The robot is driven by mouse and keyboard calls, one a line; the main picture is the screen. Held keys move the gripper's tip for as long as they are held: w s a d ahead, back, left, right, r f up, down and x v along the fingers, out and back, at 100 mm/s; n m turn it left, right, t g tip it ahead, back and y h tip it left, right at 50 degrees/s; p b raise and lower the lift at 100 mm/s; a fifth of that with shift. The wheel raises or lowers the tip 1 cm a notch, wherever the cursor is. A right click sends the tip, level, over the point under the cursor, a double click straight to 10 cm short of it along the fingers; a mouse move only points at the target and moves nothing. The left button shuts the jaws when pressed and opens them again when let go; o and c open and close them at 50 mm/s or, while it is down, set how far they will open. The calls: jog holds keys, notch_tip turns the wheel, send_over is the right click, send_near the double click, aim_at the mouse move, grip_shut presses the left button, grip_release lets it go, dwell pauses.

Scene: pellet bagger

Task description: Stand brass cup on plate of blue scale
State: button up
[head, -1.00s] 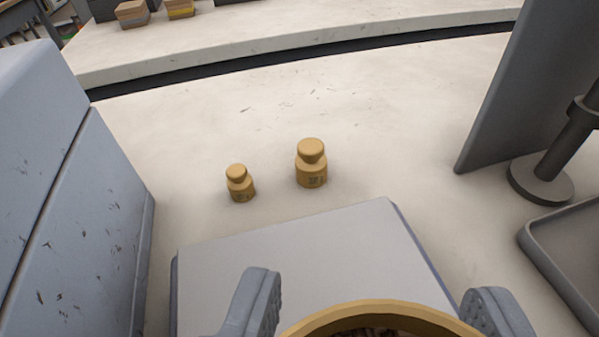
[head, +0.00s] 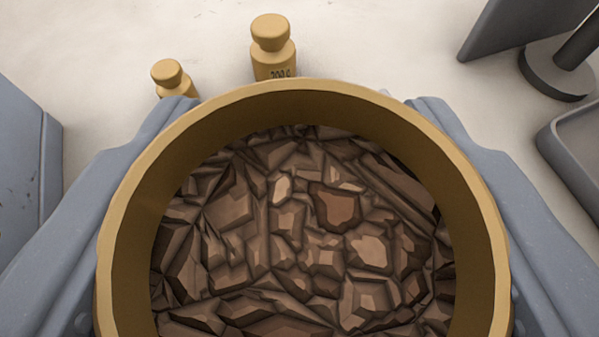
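The brass cup (head: 121,225) fills the lower middle of the head view, seen from above through its wide rim. It is full of brown, angular chunks (head: 300,230). My gripper (head: 305,105) has one grey-blue finger on each side of the cup and is shut on it. The cup hides nearly all of the blue scale and its plate. I cannot tell whether the cup's base touches the plate.
Two brass weights, a smaller one (head: 169,75) and a larger one (head: 272,48), stand just beyond the cup. A blue-grey housing (head: 25,165) is at left. At right are a dark panel (head: 520,25), a post's round base (head: 556,72) and a grey tray (head: 575,150).

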jog(key=o, duration=1)
jog(key=shift+r, duration=0.15)
jog(key=d+p+v, duration=0.1)
jog(key=p+v, duration=0.1)
jog(key=v, duration=0.8)
jog(key=s+a+r+n+t+y, duration=0.1)
jog(key=s+r, duration=0.2)
jog(key=r, duration=0.8)
jog(key=s+a+r+y, duration=0.1)
jog(key=s+a+r, duration=0.15)
jog(key=r, duration=0.85)
jog(key=s+d+r, duration=0.1)
jog(key=s+r, duration=0.4)
jog(key=r, duration=0.2)
jog(key=s+d+r+t, duration=0.1)
jog(key=s+r, duration=0.4)
jog(key=r, duration=0.3)
jog(key=shift+s+d+h, duration=0.15)
jog(key=shift+s+h, duration=0.2)
jog(key=shift+h, duration=0.05)
